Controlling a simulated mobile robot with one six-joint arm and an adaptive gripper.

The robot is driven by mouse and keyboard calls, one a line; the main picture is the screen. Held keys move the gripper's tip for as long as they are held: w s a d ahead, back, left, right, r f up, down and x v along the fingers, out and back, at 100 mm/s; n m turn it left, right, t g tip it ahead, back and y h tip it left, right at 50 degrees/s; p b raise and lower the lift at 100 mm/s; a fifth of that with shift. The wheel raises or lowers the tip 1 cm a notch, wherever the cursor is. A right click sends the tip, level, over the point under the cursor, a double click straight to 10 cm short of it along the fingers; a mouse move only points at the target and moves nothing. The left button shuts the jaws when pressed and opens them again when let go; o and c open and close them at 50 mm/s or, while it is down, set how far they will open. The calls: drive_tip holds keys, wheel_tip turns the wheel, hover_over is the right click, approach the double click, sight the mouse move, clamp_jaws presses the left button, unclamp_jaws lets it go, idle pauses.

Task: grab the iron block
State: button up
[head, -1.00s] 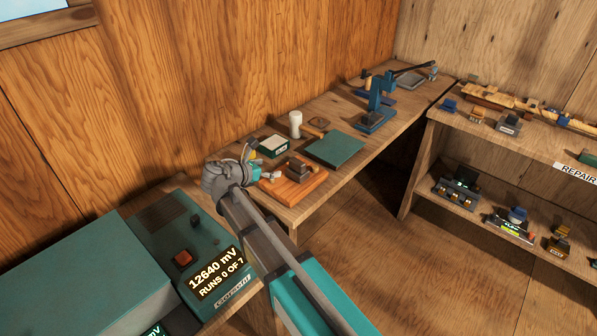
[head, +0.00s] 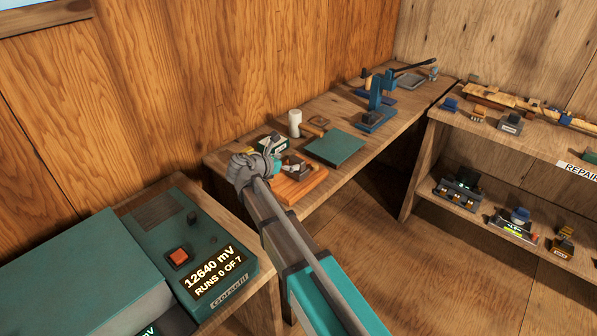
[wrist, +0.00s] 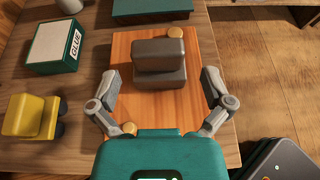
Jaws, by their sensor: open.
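The iron block (wrist: 159,64) is a dark grey stepped block on an orange-brown wooden board (wrist: 203,115). In the head view the block (head: 298,173) shows partly behind my gripper (head: 279,160), on the board at the bench's near end. In the wrist view my gripper (wrist: 164,92) is open, its two grey fingers spread to the left and right of the block's near side. The fingers do not appear to touch it. Nothing is held.
A glue box (wrist: 55,46) and a yellow object (wrist: 33,116) lie left of the board. A green mat (head: 335,147) and a white cylinder (head: 295,122) are beyond. A blue press-like stand (head: 377,108) is farther back. A teal machine with a display (head: 205,255) stands front left.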

sight(294, 161)
idle(0.3)
drive_tip(key=shift+a+f+b+x, duration=0.15)
drive_tip(key=shift+b+x, duration=0.35)
drive_tip(key=shift+x, duration=0.45)
drive_tip(key=shift+a+f+b+x, duration=0.15)
drive_tip(key=shift+b+x, duration=0.35)
drive_tip(key=shift+x, duration=1.25)
drive_tip(key=shift+d+r, duration=0.1)
drive_tip(key=c, duration=1.1)
drive_tip(key=shift+o, duration=0.2)
drive_tip(key=shift+r, duration=0.15)
